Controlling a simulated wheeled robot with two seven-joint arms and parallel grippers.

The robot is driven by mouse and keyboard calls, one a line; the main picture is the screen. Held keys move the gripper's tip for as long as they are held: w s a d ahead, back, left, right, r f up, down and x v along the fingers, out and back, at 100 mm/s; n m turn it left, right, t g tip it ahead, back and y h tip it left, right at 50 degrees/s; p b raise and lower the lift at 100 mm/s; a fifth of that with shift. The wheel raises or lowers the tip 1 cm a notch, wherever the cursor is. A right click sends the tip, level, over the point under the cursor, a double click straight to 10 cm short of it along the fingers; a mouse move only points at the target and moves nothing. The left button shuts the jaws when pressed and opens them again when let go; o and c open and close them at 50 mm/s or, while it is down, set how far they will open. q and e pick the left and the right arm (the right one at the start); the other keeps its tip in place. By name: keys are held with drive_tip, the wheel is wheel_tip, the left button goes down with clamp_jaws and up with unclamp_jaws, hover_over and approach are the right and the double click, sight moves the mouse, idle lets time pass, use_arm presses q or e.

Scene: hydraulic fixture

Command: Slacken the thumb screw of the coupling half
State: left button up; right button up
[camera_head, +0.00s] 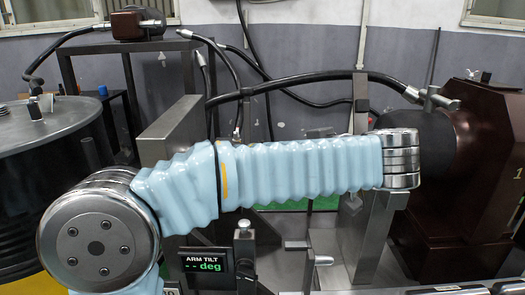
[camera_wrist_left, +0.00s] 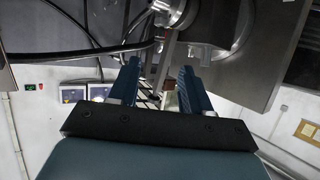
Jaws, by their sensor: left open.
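In the head view a hose end with a metal fitting and small crossbar (camera_head: 438,98) meets the dark brown housing (camera_head: 485,190) at the right. I cannot tell for sure which part is the coupling half or its thumb screw. My left gripper (camera_wrist_left: 160,68) shows in the left wrist view with its two blue fingers apart and nothing held between them. Beyond the fingertips, at the top, is a round silver metal part (camera_wrist_left: 172,12) with a bar below it. In the head view no gripper fingers can be made out. My right gripper is in neither view.
A light blue sleeved arm with silver joints crosses the head view and hides its middle. A black hose (camera_head: 310,80) arches behind it. A black drum (camera_head: 40,150) stands at the left. An "ARM TILT" display (camera_head: 206,262) reads dashes. A metal plate (camera_wrist_left: 235,60) fills the wrist view's upper right.

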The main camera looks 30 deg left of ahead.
use_arm(q)
drive_tip(key=p+x, duration=0.1)
drive_tip(key=x, duration=1.1)
clamp_jaws()
